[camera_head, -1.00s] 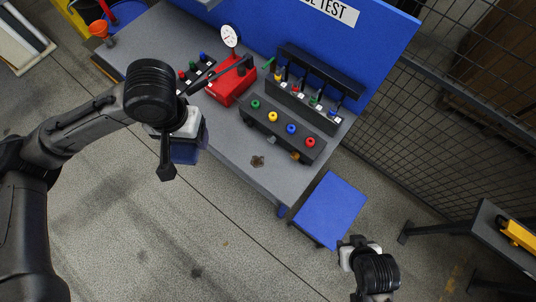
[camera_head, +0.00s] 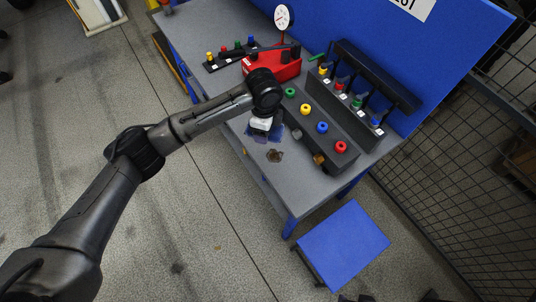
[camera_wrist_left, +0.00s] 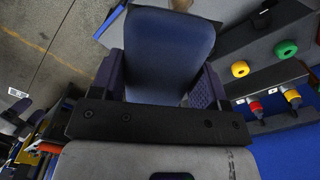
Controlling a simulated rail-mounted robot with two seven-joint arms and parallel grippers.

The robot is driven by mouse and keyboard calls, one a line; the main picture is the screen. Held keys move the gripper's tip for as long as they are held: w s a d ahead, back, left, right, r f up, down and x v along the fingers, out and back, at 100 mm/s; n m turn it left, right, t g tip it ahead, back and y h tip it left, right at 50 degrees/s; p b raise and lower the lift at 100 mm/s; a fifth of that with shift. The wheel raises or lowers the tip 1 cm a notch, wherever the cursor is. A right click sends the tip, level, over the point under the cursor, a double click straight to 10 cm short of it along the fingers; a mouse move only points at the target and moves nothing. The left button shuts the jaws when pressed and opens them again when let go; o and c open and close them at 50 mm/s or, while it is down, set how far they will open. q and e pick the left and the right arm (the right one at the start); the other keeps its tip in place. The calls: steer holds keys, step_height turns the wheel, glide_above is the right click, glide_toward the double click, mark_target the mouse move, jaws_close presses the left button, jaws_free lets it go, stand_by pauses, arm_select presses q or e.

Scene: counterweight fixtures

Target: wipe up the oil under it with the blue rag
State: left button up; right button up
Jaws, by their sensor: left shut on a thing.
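My left gripper (camera_head: 262,134) is over the front part of the grey workbench, its arm reaching in from the left. It is shut on the blue rag (camera_wrist_left: 168,50), which shows as a dark blue pad between the two fingers in the left wrist view. In the head view the rag (camera_head: 256,133) is mostly hidden under the wrist. A brown oil spot (camera_head: 275,155) lies on the bench just in front of the rag. A dark block with coloured rings (camera_head: 313,116) stands behind the spot. I cannot tell whether the rag touches the bench. My right gripper is not in view.
A red unit with a dial gauge (camera_head: 275,66) stands left of the ringed block. A black rack (camera_head: 346,102) stands behind it, before a blue panel (camera_head: 400,50). A brass-coloured fitting (camera_head: 319,158) sits at the block's front. A blue stool (camera_head: 343,243) stands beside the bench.

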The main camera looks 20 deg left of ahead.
mark_target(268, 159)
arm_select(q)
steer(key=w+f+m+b, duration=0.1)
steer(key=f+m+b, duration=0.1)
steer(key=f+b, duration=0.2)
steer(key=w+f+m+b, duration=0.1)
steer(key=f+m+b, duration=0.2)
steer(key=f, duration=0.8)
steer(key=w+f+m+b, duration=0.1)
steer(key=f+m+b, duration=0.2)
steer(key=f+b, duration=0.3)
steer(key=shift+a+f, duration=0.1)
steer(key=shift+f, duration=0.6)
steer(key=shift+f, duration=0.5)
steer(key=shift+f+b, duration=0.35)
steer(key=shift+f, duration=0.2)
steer(key=shift+w, duration=0.1)
